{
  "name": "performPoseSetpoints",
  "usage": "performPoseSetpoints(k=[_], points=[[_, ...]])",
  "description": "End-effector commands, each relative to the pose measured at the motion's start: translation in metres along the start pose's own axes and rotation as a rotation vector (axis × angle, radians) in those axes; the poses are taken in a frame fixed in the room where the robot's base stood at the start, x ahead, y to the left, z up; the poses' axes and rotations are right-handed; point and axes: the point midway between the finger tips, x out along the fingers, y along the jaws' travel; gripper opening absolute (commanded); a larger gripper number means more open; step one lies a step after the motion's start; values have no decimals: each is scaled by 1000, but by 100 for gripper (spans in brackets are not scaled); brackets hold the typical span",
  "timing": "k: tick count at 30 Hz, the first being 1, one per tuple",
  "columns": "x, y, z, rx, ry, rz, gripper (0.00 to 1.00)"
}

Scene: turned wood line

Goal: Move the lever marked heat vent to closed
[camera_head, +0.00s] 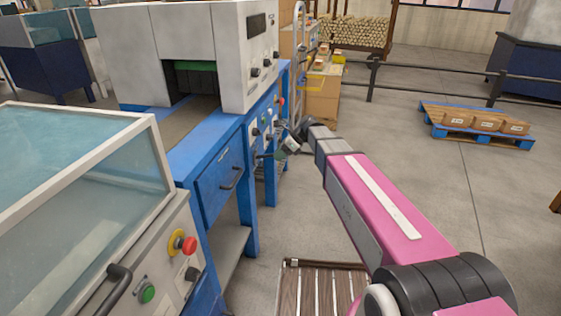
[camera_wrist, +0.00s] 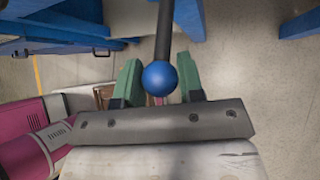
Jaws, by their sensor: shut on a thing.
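A lever with a dark rod and a blue ball knob (camera_wrist: 159,77) shows in the wrist view. The rod runs up from the knob to the top edge of the picture. My gripper (camera_wrist: 160,82) has its two green fingers on either side of the knob and is shut on it. In the head view my gripper (camera_head: 283,150) is small, at the front of the blue machine (camera_head: 221,135), and the lever there is hard to make out. No heat vent marking is legible in either view, so the lever's set position cannot be read.
A control box with a red button (camera_head: 189,245) and a green button (camera_head: 147,292) stands at the near left, beside a glass-topped case (camera_head: 80,190). Open floor lies right of my arm.

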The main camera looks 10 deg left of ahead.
Motion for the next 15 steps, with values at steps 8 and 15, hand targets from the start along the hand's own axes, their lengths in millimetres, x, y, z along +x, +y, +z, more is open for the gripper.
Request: performPoseSetpoints(k=[8,15], points=[[-8,3,18,30,109,-6,0],[-10,5,26,28,105,-6,0]])
